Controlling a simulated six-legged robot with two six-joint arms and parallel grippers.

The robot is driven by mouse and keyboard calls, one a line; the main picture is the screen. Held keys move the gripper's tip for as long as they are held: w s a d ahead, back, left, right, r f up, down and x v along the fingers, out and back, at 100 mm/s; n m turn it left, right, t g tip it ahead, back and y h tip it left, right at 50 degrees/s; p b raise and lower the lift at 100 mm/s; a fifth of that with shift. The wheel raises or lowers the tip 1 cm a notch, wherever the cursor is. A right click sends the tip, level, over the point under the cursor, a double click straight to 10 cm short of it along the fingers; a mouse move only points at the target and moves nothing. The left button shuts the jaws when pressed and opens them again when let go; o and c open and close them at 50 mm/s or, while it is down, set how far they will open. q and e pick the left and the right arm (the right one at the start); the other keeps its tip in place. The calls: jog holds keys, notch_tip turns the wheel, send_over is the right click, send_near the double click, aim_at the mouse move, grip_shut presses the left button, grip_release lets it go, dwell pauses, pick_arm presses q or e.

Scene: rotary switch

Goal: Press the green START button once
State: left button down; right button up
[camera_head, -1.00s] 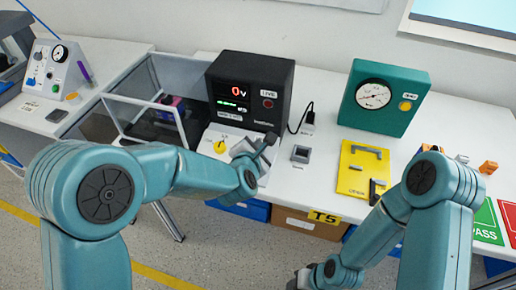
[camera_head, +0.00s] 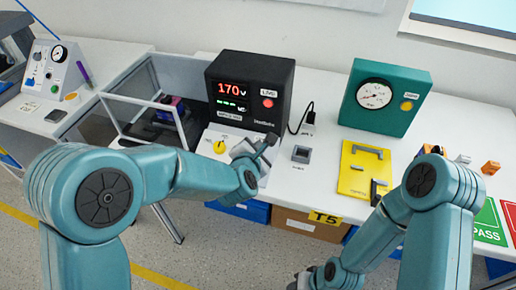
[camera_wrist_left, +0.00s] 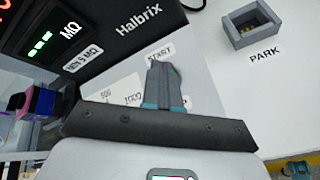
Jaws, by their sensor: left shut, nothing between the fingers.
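The black tester (camera_head: 248,92) stands on the bench with its red display lit at 170 V and its red lamp (camera_head: 268,103) bright. Its sloping white front panel (camera_head: 214,138) carries a yellow knob (camera_head: 219,146). My left gripper (camera_head: 240,150) is over the right part of this panel. In the left wrist view the left gripper (camera_wrist_left: 163,72) is shut and empty, its tips just below the START label (camera_wrist_left: 160,53). A sliver of green (camera_wrist_left: 176,70) shows beside the tips; the rest of the START button is hidden. My right gripper (camera_head: 302,281) is low at the bottom edge, its jaws unclear.
A grey PARK socket (camera_head: 301,154) sits right of the panel. A clear-sided enclosure (camera_head: 150,100) stands left of the tester.

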pick_arm(q)
jog(key=shift+s+a+r, duration=0.1)
jog(key=shift+s+r, duration=0.15)
jog(key=shift+r, duration=0.5)
jog(key=r+p, duration=0.1)
jog(key=s+r, duration=0.1)
jog(key=r, duration=0.1)
jog(key=r+p, duration=0.1)
jog(key=shift+s+a+r+p, duration=0.2)
jog(key=shift+s+r+p, duration=0.05)
jog(key=shift+r+p, duration=0.15)
dwell(0.6)
